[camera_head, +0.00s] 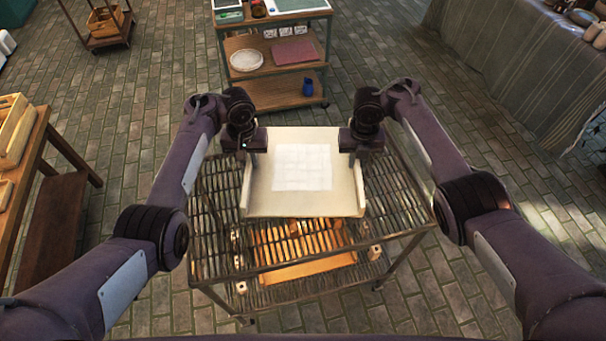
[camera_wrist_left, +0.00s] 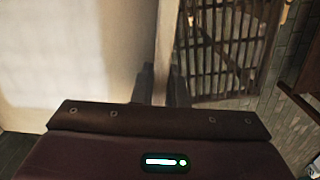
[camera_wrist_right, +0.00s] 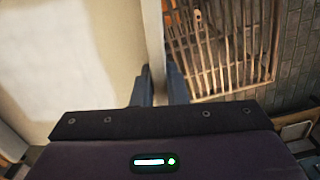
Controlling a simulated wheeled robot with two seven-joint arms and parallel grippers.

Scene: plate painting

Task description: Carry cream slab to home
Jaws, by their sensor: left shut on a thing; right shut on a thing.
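The cream slab (camera_head: 302,202) is a shallow cream piece with raised side walls and a pale white square in its middle. It appears above a dark slatted metal rack in the head view. My left gripper (camera_head: 252,158) is shut on its left wall, and my right gripper (camera_head: 353,158) is shut on its right wall. In the left wrist view the fingers (camera_wrist_left: 160,85) pinch the slab's wall (camera_wrist_left: 165,40). In the right wrist view the fingers (camera_wrist_right: 160,85) pinch the opposite wall (camera_wrist_right: 153,35). I cannot tell whether the slab touches the rack.
The slatted rack (camera_head: 215,225) has a lower shelf with a lit wooden slatted piece (camera_head: 300,240). A wooden shelf cart (camera_head: 270,95) stands beyond it. A wooden table (camera_head: 40,150) is at left, and a cloth-covered table (camera_head: 520,60) at upper right. Brick floor is open between them.

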